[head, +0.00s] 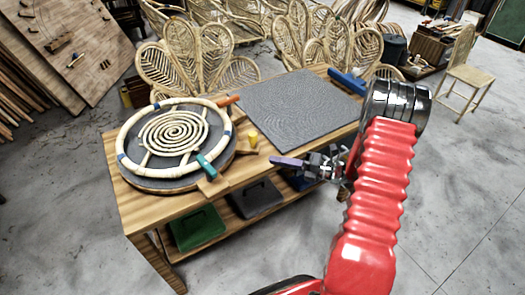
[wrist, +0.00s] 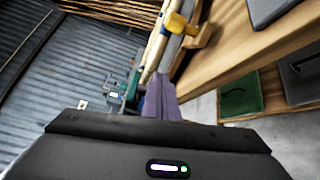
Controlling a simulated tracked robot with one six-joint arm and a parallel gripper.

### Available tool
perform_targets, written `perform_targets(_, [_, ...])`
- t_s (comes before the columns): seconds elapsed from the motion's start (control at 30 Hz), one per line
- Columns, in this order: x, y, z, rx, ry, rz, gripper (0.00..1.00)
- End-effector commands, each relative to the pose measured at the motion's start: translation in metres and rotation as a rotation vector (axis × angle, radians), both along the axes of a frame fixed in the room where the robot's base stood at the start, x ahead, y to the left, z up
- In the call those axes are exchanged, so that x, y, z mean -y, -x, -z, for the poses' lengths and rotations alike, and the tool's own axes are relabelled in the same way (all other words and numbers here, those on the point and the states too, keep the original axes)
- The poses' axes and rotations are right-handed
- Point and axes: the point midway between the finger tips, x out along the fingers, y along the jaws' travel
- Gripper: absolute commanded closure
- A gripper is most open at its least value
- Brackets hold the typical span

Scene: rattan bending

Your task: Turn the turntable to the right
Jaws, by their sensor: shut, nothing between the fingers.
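The turntable (head: 137,182) is a dark round disc at the left end of the wooden workbench in the head view. A pale rattan ring (head: 124,161) with blue bands and a spiral centre lies on it. A teal-handled piece (head: 206,166) sits at its front right edge and an orange one (head: 227,101) at its back right. My gripper (head: 275,161) is shut and empty, with purple fingers, in front of the bench's front edge, right of the turntable and apart from it. The fingers also show in the wrist view (wrist: 160,98).
The workbench (head: 240,165) holds a grey mat (head: 300,105), a yellow peg (head: 253,139) and a blue object (head: 347,82) at the back. Green (head: 197,228) and grey (head: 256,198) bins are on its lower shelf. Rattan chairs stand behind; the floor in front is clear.

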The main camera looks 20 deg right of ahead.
Motion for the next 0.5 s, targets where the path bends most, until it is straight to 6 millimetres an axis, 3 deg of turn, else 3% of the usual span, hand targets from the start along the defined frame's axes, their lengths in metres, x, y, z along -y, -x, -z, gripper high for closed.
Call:
perform_targets(0.1, [-0.028,0.005,-0.026,0.072,0.128,-0.11,1.0])
perform_targets(0.5, [-0.105,0.045,-0.086,0.351,0.536,-0.483,1.0])
